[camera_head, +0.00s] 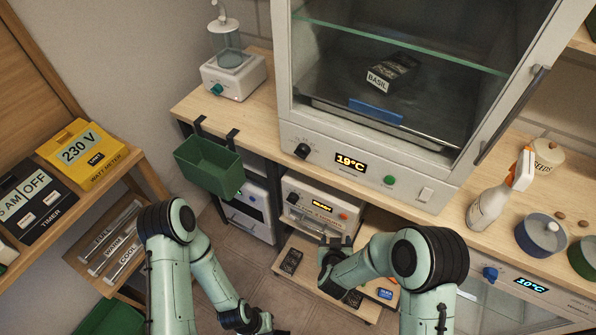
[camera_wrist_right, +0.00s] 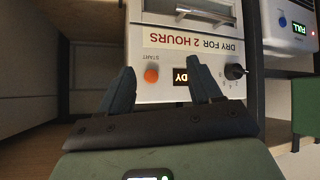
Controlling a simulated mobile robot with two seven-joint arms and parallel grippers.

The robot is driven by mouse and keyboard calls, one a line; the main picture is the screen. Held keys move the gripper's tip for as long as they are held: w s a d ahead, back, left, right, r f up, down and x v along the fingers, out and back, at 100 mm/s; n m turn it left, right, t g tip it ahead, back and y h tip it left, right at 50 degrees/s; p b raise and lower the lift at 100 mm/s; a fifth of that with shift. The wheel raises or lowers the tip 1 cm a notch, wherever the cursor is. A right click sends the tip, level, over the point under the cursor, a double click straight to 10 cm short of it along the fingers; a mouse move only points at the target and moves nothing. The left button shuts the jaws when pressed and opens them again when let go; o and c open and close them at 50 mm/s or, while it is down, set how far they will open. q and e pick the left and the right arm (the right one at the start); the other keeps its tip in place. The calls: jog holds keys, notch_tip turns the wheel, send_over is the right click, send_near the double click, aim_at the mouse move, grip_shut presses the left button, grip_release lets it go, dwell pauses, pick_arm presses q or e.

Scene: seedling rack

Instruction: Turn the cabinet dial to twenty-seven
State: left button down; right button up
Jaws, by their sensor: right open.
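The cabinet (camera_head: 360,150) is a pale unit with a glass front on the worktop. Its black dial (camera_head: 302,150) is at the left of the lower panel, and the display (camera_head: 350,161) beside it reads 19°C. My right gripper (camera_head: 335,247) is below the worktop, in front of the drying unit and well below the dial. In the right wrist view the gripper (camera_wrist_right: 161,78) is open and empty, facing the unit's panel. The cabinet dial is not in that view. My left gripper (camera_head: 250,320) is low at the bottom edge; its jaws are unclear.
The drying unit (camera_head: 318,208) has an orange button (camera_wrist_right: 151,76) and its own black knob (camera_wrist_right: 235,72). A green bin (camera_head: 210,166) hangs at the worktop edge. A spray bottle (camera_head: 492,195) and blue pot (camera_head: 541,235) stand right. The cabinet also has a green button (camera_head: 389,180).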

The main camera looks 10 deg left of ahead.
jog(key=w+a+r+n+t+h+b, duration=0.1)
jog(key=w+a+r+t+b, duration=0.35)
jog(key=a+r, duration=0.5)
jog(key=t+h+b, duration=0.3)
jog(key=b, duration=0.1)
send_near(302, 152)
pick_arm(q)
jog(key=w+a+f+t+b, duration=0.1)
jog(key=w+f, duration=0.4)
jog(key=f, duration=0.6)
jog(key=shift+w+a+f+t+y+b, duration=0.2)
jog(key=shift+a+f+t+y+b, duration=0.2)
jog(key=shift+a+t, duration=0.15)
pick_arm(e)
jog(key=shift+m, duration=0.4)
jog(key=x, duration=0.8)
jog(key=shift+w+a+f, duration=0.1)
jog(key=shift+f, duration=0.35)
jog(key=c, duration=1)
